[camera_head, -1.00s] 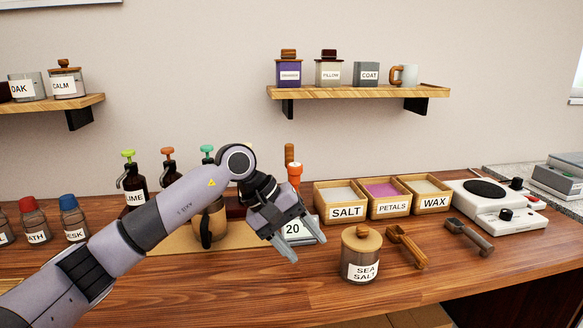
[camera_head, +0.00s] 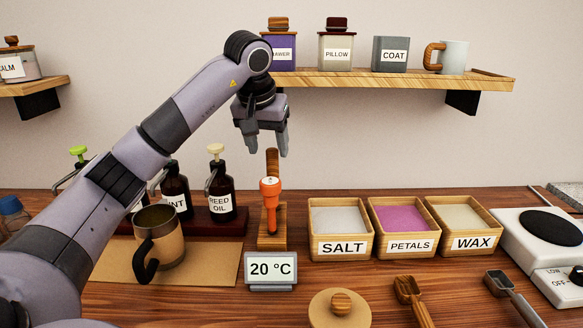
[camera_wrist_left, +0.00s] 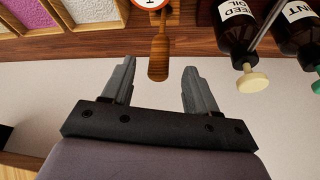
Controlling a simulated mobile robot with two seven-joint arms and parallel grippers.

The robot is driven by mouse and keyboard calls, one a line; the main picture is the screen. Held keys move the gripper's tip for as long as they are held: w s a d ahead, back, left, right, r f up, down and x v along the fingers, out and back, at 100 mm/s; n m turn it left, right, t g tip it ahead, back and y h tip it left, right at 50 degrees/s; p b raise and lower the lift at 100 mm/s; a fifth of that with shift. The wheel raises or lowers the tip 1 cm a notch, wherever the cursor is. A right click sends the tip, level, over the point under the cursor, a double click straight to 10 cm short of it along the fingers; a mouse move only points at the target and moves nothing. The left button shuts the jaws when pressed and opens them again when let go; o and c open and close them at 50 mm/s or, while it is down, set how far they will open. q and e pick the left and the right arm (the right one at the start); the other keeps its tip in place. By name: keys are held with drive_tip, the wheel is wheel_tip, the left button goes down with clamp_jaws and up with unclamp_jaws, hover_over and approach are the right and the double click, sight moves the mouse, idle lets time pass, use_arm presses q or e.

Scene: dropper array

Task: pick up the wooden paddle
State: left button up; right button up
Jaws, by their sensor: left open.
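The wooden paddle (camera_head: 272,163) stands upright, with its handle end up, behind an orange thermometer (camera_head: 270,192) on a small wooden stand (camera_head: 272,238). Its lower part is hidden by the thermometer. My left gripper (camera_head: 266,148) is open and empty, pointing down just above the paddle's top. In the left wrist view the paddle's rounded handle end (camera_wrist_left: 158,66) lies between the two fingertips in the picture, with clear gaps on both sides. I cannot tell whether it is in between them in depth. My right gripper is not in view.
A temperature display (camera_head: 271,269) stands in front. Boxes of salt (camera_head: 342,247), petals (camera_head: 409,246) and wax (camera_head: 474,243) are to the right. A shelf (camera_head: 390,80) hangs above.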

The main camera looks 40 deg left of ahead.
sight(273, 166)
use_arm(q)
drive_tip(key=shift+w+a, duration=0.1)
drive_tip(key=shift+w, duration=0.3)
drive_tip(key=shift+s+x, duration=0.15)
drive_tip(key=shift+x, duration=1.55)
drive_tip(key=shift+s+x, duration=0.1)
drive_tip(key=shift+x, duration=1.6)
drive_tip(key=shift+f, duration=0.1)
drive_tip(key=shift+c, duration=0.3)
drive_tip(key=c, duration=1)
